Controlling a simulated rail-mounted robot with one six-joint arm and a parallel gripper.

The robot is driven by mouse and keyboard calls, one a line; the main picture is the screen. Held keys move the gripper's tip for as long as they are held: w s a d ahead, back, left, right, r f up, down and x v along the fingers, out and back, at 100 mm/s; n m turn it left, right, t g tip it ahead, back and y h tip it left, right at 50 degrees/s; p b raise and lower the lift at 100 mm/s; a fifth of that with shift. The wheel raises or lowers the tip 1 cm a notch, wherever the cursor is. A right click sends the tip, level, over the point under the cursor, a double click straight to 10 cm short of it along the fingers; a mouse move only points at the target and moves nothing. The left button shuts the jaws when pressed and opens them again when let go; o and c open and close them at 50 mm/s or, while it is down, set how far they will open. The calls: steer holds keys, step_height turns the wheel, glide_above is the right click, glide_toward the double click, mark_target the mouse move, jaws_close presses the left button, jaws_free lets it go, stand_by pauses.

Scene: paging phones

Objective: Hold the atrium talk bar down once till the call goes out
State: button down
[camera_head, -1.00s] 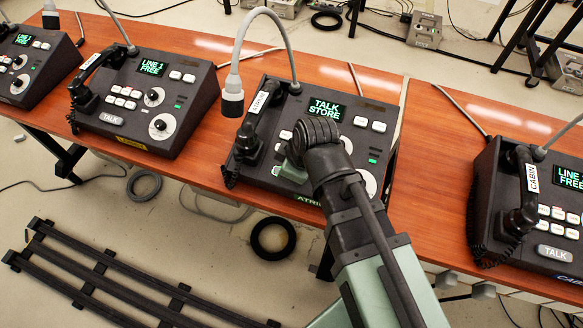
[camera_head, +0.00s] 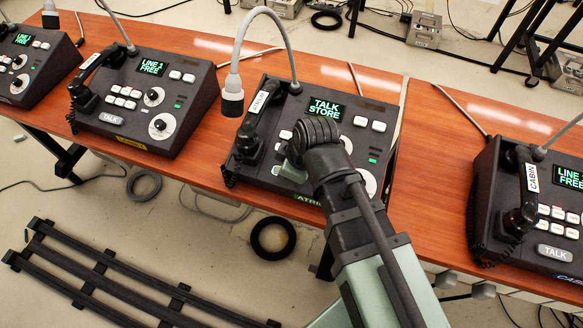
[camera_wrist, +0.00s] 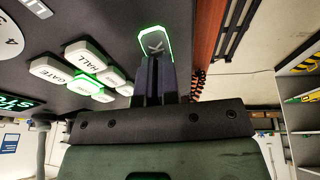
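The atrium phone (camera_head: 362,108) stands mid-table in the head view, and its screen (camera_head: 325,110) reads TALK STORE. Its handset (camera_head: 250,140) rests at its left side. In the wrist view the talk bar (camera_wrist: 154,42) has a bright green lit edge, and a letter K shows on it. My gripper (camera_wrist: 155,60) is shut and empty, its fingertips at the bar's near end, seemingly touching it. How far the bar is pressed I cannot tell.
One white key (camera_wrist: 86,86) between the GATE and HALL keys is lit green. The cabin phone (camera_head: 490,190) stands to the right and another phone (camera_head: 190,110) to the left, both showing a free line. A gooseneck microphone (camera_head: 232,95) arches over the atrium phone's left side.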

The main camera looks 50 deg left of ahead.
steer(key=shift+r+p, duration=0.4)
steer(key=shift+p, duration=0.3)
steer(key=s+p+v, duration=0.1)
steer(key=p+v, duration=1.1)
steer(key=v, duration=0.1)
steer(key=shift+p, duration=0.3)
steer(key=shift+a+r, duration=0.1)
steer(key=shift+a, duration=0.05)
